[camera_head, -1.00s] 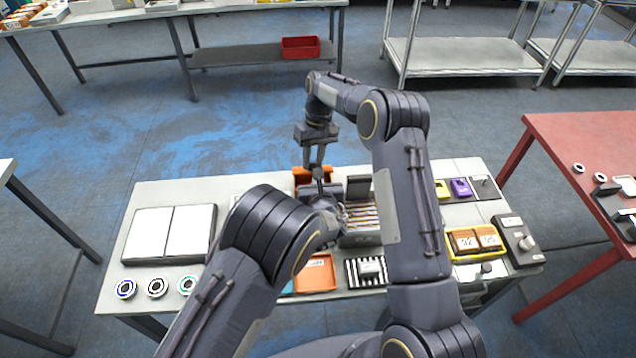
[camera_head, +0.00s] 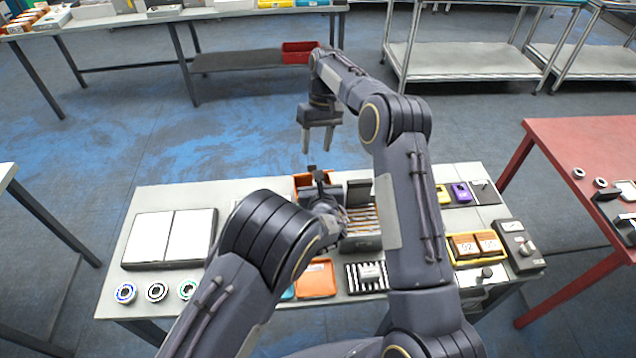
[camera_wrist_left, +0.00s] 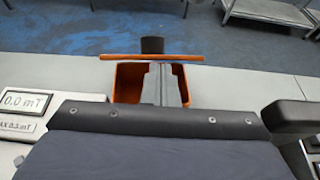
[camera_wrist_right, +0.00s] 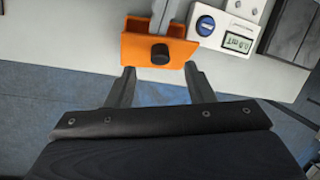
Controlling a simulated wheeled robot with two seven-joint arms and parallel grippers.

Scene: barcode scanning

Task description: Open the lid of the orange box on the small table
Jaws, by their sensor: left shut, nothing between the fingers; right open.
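The orange box (camera_wrist_left: 184,88) stands at the back edge of the small table, its inside visible in the left wrist view. Its orange lid (camera_wrist_left: 118,57) shows nearly edge-on there, beyond the opening, with a black knob (camera_wrist_left: 152,45) on its far side. The right wrist view shows the lid's (camera_wrist_right: 140,50) outer face and its knob (camera_wrist_right: 160,53). My left gripper (camera_wrist_left: 156,70) is shut and empty, its fingers over the box and close behind the lid; contact is unclear. My right gripper (camera_head: 319,152) is open and empty, above and behind the box, apart from the knob.
The small table (camera_head: 150,195) also holds a flat white panel pair (camera_head: 170,238), a grey slotted rack (camera_head: 362,240), an orange tray (camera_head: 316,280) and a yellow tray (camera_head: 462,262). My arms cover its middle. Open floor lies behind the table.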

